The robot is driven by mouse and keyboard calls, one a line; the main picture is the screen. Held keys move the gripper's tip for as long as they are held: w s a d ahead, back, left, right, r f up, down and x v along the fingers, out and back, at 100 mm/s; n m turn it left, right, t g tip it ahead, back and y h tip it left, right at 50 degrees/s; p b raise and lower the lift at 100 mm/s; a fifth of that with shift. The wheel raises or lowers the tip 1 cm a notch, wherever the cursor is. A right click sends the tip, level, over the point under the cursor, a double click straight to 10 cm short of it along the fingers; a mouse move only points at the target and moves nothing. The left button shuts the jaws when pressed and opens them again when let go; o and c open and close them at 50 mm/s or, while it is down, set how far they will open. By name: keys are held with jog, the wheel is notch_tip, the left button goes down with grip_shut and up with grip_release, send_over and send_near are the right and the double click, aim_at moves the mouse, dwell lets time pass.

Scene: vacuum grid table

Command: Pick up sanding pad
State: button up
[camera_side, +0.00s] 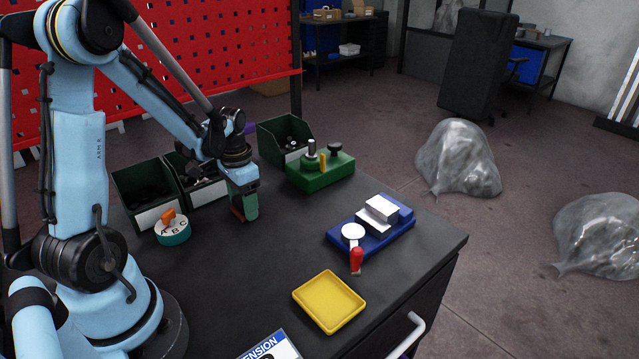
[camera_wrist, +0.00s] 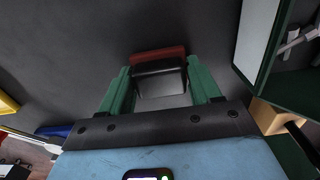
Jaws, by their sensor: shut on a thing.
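The sanding pad (camera_wrist: 158,66) is a black block with a red-brown layer along its far edge. In the wrist view it sits between the two green fingers of my gripper (camera_wrist: 158,84), which is shut on it. In the side view my gripper (camera_side: 244,208) points down over the black table, right of the green bins. A reddish edge of the pad (camera_side: 237,213) shows there beside the green finger; the rest is hidden. I cannot tell whether the pad touches the table.
Green bins (camera_side: 143,188) stand behind and left. A teal A-B-C dial (camera_side: 173,233) is left of my gripper. A green fixture (camera_side: 333,173) and a blue fixture (camera_side: 396,232) stand right. A yellow tray (camera_side: 328,302) lies in front. The table (camera_side: 235,275) between is clear.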

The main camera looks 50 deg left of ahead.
jog(key=r, duration=0.4)
jog(key=shift+d+r, duration=0.15)
jog(key=shift+d, duration=0.2)
jog(key=d+r, duration=0.6)
jog(key=d, duration=0.5)
jog(key=shift+r, duration=0.2)
